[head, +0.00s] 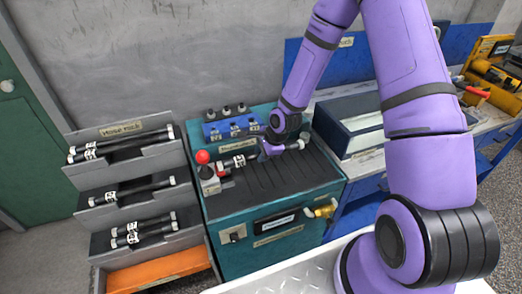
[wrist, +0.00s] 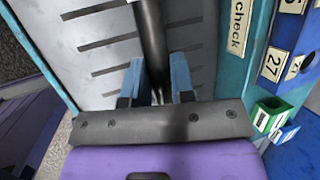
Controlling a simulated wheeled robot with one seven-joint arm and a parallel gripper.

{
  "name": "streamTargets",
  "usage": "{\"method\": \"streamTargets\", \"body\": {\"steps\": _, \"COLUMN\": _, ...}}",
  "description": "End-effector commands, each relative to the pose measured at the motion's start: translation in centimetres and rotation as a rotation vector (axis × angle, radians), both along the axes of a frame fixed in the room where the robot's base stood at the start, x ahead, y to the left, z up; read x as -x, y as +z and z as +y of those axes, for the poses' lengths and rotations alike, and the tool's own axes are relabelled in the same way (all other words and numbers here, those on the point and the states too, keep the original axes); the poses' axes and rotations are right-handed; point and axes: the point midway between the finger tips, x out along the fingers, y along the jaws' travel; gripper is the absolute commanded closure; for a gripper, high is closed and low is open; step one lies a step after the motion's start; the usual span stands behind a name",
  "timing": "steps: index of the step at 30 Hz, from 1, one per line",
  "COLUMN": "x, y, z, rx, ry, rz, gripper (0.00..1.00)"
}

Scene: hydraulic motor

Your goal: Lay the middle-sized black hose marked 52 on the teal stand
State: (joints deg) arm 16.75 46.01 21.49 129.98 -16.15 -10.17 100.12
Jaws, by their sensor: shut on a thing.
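My gripper (head: 270,149) is over the grooved dark top of the teal stand (head: 330,193). It is shut on a black hose (head: 252,158) with pale end fittings and a white label. The hose lies roughly left to right across the stand top, and its number is too small to read. In the wrist view, the blue fingers (wrist: 155,85) are on both sides of the black hose (wrist: 152,30), above the slotted grey surface (wrist: 105,55). I cannot tell whether the hose touches the stand. The palm hides its near part.
A grey hose rack (head: 150,163) at left holds several black hoses on its shelves. A red-knobbed lever (head: 203,157) stands at the stand's left edge, by the hose end. A blue numbered block (head: 232,130) sits behind. A brass tap (head: 322,210) sticks out in front.

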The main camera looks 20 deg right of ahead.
Motion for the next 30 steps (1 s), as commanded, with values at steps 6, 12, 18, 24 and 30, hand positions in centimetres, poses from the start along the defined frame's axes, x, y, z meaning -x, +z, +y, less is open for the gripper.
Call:
{"method": "streamTargets", "body": {"steps": 6, "x": 0.1, "y": -2.0, "z": 0.1, "rx": 0.0, "ry": 0.001, "rz": 0.002, "gripper": 1.0}}
{"method": "streamTargets", "body": {"steps": 12, "x": 0.0, "y": -3.7, "z": 0.0, "rx": 0.0, "ry": 0.001, "rz": 0.002, "gripper": 1.0}}
{"method": "streamTargets", "body": {"steps": 18, "x": 0.0, "y": -4.6, "z": 0.0, "rx": 0.0, "ry": 0.0, "rz": -0.001, "gripper": 1.0}}
{"method": "streamTargets", "body": {"steps": 24, "x": 0.0, "y": -4.8, "z": 0.0, "rx": 0.0, "ry": 0.0, "rz": 0.0, "gripper": 1.0}}
{"method": "streamTargets", "body": {"steps": 30, "x": 0.0, "y": -4.8, "z": 0.0, "rx": 0.0, "ry": 0.0, "rz": 0.0, "gripper": 1.0}}
